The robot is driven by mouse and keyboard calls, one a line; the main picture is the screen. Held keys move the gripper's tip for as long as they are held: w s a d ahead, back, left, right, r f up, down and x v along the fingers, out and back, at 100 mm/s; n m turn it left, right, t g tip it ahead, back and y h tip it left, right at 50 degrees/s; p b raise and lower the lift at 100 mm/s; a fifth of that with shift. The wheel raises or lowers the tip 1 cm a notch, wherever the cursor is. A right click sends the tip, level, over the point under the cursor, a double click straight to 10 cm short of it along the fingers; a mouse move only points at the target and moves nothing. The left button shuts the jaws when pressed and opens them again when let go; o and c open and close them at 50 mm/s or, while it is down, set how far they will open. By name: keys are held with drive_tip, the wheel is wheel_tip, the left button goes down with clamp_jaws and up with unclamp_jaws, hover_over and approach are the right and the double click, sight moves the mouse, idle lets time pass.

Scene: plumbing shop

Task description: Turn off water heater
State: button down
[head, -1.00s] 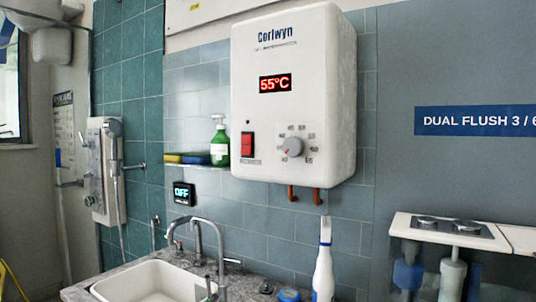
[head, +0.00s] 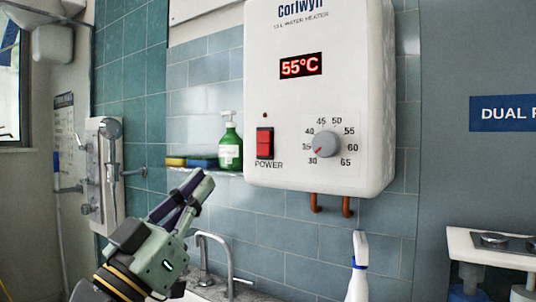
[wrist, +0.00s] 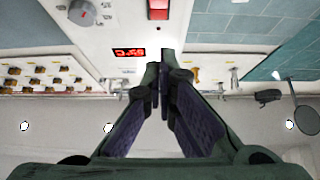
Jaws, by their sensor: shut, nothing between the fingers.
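The white water heater (head: 375,130) hangs on the tiled wall. Its red display (head: 301,65) reads 55°C. The red POWER switch (head: 265,143) is at its lower left, with a small red dot above it. A grey dial (head: 325,144) sits to the right. My gripper (head: 203,180) is shut and empty, left of and lower than the switch, apart from the heater. In the wrist view the picture is inverted; my gripper (wrist: 165,72) points towards the heater (wrist: 108,25), with the switch (wrist: 158,9) beyond the fingertips.
A shelf with a green soap bottle (head: 230,145) and sponges (head: 192,162) is just above my gripper. Two copper pipes (head: 330,205) hang under the heater. A faucet (head: 229,255) and a white spray bottle (head: 358,270) stand below. The space before the heater is clear.

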sight(264, 137)
drive_tip(key=shift+d, duration=0.2)
drive_tip(key=p+x, duration=0.2)
drive_tip(key=x, duration=0.2)
drive_tip(key=w+f+p+x, duration=0.1)
drive_tip(key=p+x, duration=0.1)
drive_tip(key=x, duration=0.2)
drive_tip(key=d+f+p+x, duration=0.1)
drive_tip(key=p+x, duration=0.1)
drive_tip(key=x, duration=0.2)
drive_tip(key=shift+w+d+p, duration=0.2)
drive_tip(key=shift+w+p, duration=0.2)
drive_tip(key=shift+w, duration=0.05)
drive_tip(key=shift+f, duration=0.1)
